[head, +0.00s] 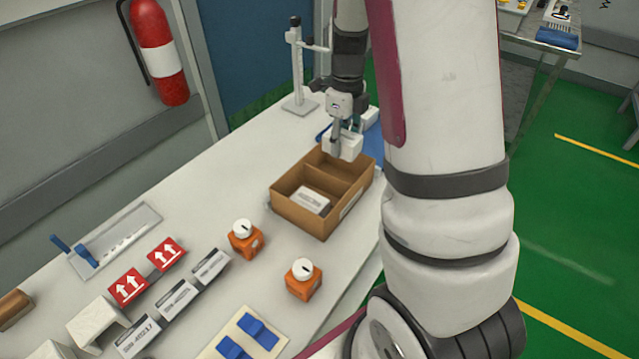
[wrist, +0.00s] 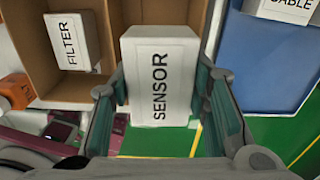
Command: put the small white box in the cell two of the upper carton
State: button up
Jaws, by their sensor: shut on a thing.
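My gripper (head: 345,142) is shut on a white box with a SENSOR label (wrist: 160,75), gripped between both fingers (wrist: 160,95). In the head view, this box (head: 346,149) hangs at the far end of an open brown cardboard carton (head: 296,213). A divider splits the carton into two cells. The near cell holds a white box with a FILTER label (wrist: 74,42), also in the head view (head: 310,200). The far cell looks empty in the head view. In the wrist view the held box hides part of that cell. I cannot tell its exact height above the rim.
A blue bin (wrist: 262,60) with a CABLE box (wrist: 288,8) stands beside the carton. A white stand (head: 298,95) rises behind.

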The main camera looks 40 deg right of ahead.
jog(key=shift+f, duration=0.25)
notch_tip(320, 180, down, 9)
jog(key=shift+w+f+b, duration=0.1)
jog(key=shift+f+b, duration=0.05)
jog(key=shift+b, duration=0.3)
jog(key=shift+c, duration=0.4)
jog(key=o, duration=1.3)
jog(key=shift+f, duration=0.1)
